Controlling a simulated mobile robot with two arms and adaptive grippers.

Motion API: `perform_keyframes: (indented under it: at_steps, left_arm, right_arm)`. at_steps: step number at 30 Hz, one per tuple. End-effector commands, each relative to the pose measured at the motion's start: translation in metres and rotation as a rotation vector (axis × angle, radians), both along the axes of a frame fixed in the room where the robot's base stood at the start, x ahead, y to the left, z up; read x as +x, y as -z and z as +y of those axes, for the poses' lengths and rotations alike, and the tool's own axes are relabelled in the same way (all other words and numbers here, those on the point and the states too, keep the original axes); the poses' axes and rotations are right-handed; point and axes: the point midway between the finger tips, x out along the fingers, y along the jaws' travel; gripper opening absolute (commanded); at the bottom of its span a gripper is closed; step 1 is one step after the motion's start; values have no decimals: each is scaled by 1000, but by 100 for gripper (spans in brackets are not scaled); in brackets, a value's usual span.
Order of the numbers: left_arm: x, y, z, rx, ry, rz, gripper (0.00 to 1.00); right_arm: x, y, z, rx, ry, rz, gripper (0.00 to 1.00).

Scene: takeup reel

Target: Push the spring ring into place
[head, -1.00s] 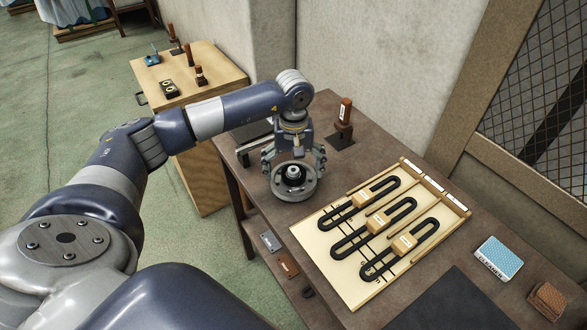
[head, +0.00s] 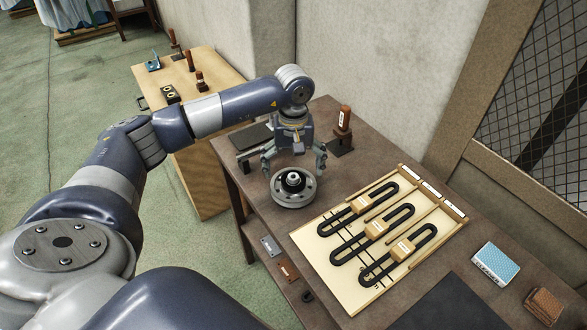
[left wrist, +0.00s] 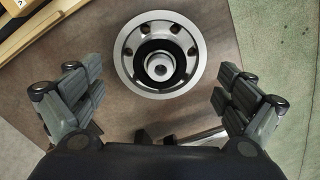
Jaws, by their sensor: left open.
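A round grey metal reel (head: 293,198) sits on the dark table with a black ring and a bright metal hub at its centre. It also shows in the left wrist view (left wrist: 122,66), where the black ring (left wrist: 178,46) lies around the hub (left wrist: 160,67). I cannot tell which part is the spring ring or how it is seated. My left gripper (head: 293,168) is open and empty just above and behind the reel, pointing down. In the left wrist view its fingers (left wrist: 160,100) are spread wide on either side, apart from the reel. My right gripper is not in view.
A wooden board with black looped slots and tan blocks (head: 330,270) lies right of the reel. A brown-handled tool (head: 344,119) stands behind on the table. A blue-white cleaner box (head: 497,263) lies at the right. The wall closes off the back.

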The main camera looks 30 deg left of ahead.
Motion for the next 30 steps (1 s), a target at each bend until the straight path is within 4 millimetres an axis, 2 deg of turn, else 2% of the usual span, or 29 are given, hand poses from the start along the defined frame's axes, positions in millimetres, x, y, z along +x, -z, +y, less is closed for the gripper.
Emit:
perform_keyframes:
  at_steps: [15,26,30]
  left_arm:
    - [0,-26,1,1,-1,0,96]
    - [0,-28,0,1,-1,-1,96]
    - [1,-41,0,-1,-1,-4,96]
  right_arm:
    - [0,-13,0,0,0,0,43]
    - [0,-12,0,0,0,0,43]
    - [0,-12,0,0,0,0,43]
